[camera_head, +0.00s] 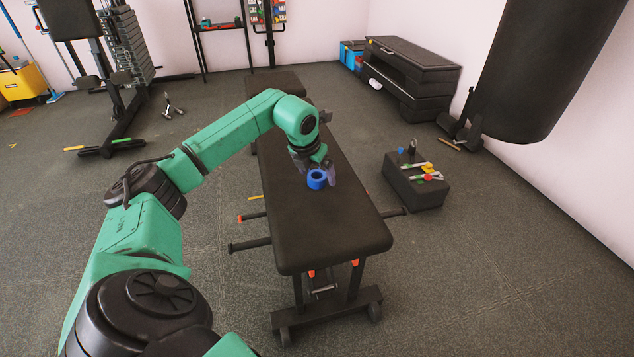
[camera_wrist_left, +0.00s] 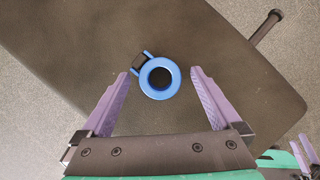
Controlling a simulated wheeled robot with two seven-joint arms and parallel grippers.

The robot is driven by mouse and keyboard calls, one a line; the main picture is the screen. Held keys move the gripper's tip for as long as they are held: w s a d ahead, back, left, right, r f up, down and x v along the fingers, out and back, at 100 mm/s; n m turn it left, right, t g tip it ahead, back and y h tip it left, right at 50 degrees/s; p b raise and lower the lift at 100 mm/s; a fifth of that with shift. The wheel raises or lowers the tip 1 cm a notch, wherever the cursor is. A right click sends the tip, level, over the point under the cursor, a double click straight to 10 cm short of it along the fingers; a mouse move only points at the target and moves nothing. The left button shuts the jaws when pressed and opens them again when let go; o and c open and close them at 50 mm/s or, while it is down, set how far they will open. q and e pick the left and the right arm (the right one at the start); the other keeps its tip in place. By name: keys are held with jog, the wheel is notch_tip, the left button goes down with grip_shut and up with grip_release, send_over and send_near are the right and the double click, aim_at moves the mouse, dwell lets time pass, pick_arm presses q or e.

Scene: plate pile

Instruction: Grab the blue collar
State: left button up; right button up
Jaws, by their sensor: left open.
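The blue collar (camera_head: 317,179) is a ring with a small black and blue clamp part on one side. It lies on the black padded bench (camera_head: 330,229). In the left wrist view the collar (camera_wrist_left: 149,87) shows near the middle, between and slightly beyond the tips of the purple fingers. My left gripper (camera_head: 321,170) is over the bench at the collar. In the left wrist view the left gripper (camera_wrist_left: 158,74) is open, with a finger on each side of the ring and gaps between.
A black box (camera_head: 417,188) with several small coloured items stands to the right of the bench. A punching bag (camera_head: 545,65) hangs at the upper right. Bars stick out from the bench's sides. The near half of the bench top is clear.

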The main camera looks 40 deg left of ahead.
pick_arm(q)
jog(key=c, duration=1.5)
jog(key=shift+r, duration=0.1)
